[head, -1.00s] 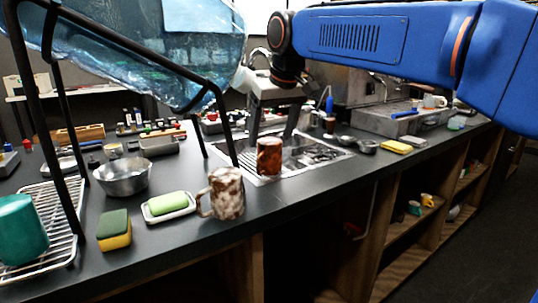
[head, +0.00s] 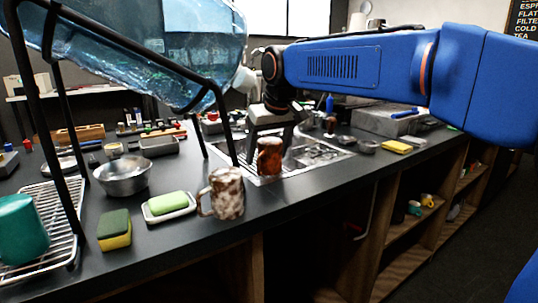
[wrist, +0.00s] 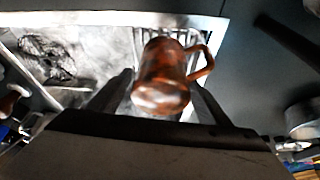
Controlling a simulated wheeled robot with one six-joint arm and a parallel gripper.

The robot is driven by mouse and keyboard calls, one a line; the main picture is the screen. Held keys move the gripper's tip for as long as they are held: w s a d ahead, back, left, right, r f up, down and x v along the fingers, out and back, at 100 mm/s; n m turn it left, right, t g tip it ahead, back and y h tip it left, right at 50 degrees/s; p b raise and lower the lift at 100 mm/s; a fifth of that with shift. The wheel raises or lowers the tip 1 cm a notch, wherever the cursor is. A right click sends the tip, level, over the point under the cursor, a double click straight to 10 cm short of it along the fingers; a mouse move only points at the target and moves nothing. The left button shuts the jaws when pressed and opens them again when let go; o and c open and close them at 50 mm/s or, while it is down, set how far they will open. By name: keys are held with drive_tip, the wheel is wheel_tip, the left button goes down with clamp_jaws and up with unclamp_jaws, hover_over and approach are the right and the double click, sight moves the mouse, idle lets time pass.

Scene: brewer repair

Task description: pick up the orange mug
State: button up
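The orange mug (head: 269,157) is rusty orange-brown and mottled, and stands upright at the edge of the sink area in the head view. In the wrist view the mug (wrist: 161,78) lies ahead of my gripper, with its handle toward the right. My gripper (head: 268,146) points down at the mug from above and behind. In the wrist view the two dark fingers (wrist: 158,98) are spread wide, one on each side of the mug, with gaps visible. I cannot tell how deep the mug sits between them.
A brown-and-white mug (head: 227,193) stands in front on the counter, beside a green soap on a dish (head: 168,206) and a sponge (head: 114,230). A metal bowl (head: 122,177) is at left. A large water bottle (head: 150,45) in a black frame leans overhead nearby.

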drive_tip(key=c, duration=0.9)
drive_tip(key=shift+c, duration=0.2)
drive_tip(key=shift+r, duration=0.15)
